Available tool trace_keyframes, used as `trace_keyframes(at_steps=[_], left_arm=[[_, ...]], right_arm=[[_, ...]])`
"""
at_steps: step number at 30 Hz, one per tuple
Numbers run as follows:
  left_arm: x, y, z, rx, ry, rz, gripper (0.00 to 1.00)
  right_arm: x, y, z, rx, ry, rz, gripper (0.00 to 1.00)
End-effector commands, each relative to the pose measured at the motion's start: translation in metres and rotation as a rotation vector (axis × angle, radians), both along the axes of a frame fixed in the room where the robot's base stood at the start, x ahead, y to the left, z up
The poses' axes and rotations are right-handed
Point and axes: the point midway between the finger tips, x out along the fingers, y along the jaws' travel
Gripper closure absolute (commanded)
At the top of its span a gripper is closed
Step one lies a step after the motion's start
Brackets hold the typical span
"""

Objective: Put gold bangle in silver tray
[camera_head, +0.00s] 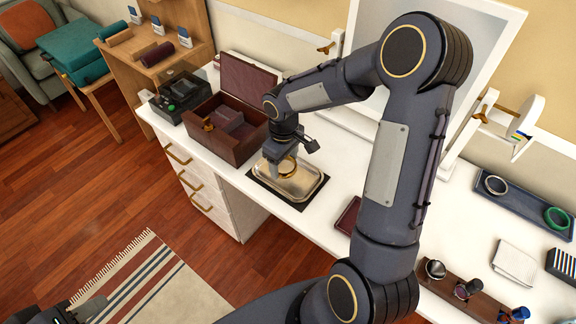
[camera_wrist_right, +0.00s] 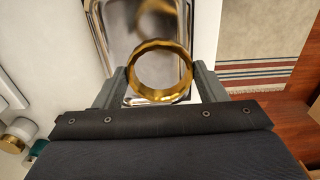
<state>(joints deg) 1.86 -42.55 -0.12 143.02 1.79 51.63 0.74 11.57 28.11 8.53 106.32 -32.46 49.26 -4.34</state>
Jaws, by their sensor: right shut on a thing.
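The gold bangle (camera_wrist_right: 158,96) is a faceted ring, held upright between the fingers of my right gripper (camera_wrist_right: 159,88) in the wrist view. In the head view my right gripper (camera_head: 281,162) points down over the silver tray (camera_head: 308,192), shut on the bangle (camera_head: 290,167). The silver tray is a shiny rounded rectangle on a dark mat, and it also shows beyond the bangle in the wrist view (camera_wrist_right: 112,22). A blurred golden reflection shows in its surface. The bangle appears a little above the tray floor. My left gripper (camera_head: 72,312) is only partly in view at the lower left corner.
An open brown jewellery box (camera_head: 237,148) stands just left of the tray, with a dark case (camera_head: 176,97) beyond it. A blue tray (camera_head: 520,208) with a green bangle (camera_head: 556,218) and another ring lies at the right. A mirror stands behind my right arm.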

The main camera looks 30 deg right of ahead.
Motion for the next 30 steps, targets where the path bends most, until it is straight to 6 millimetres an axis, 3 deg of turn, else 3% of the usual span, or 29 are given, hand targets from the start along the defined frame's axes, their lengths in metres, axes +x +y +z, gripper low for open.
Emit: trace_keyframes(at_steps=[3, 11, 17, 29, 30], left_arm=[[0.000, 0.000, 0.002, 0.000, 0.000, 0.000, 0.64], [0.000, 0.000, 0.004, 0.000, 0.000, 0.000, 0.64], [0.000, 0.000, 0.004, 0.000, 0.000, 0.000, 0.64], [0.000, 0.000, -0.002, 0.000, 0.000, 0.000, 0.64], [0.000, 0.000, 0.000, 0.000, 0.000, 0.000, 0.64]], right_arm=[[0.007, -0.010, -0.014, 0.001, 0.002, -0.003, 0.58], [0.015, -0.019, -0.029, 0.001, 0.001, -0.002, 0.58], [0.015, -0.020, -0.058, 0.001, 0.001, 0.000, 0.58], [0.015, -0.020, -0.065, 0.000, -0.001, 0.000, 0.58], [0.015, -0.020, -0.063, 0.000, -0.001, 0.000, 0.30]])
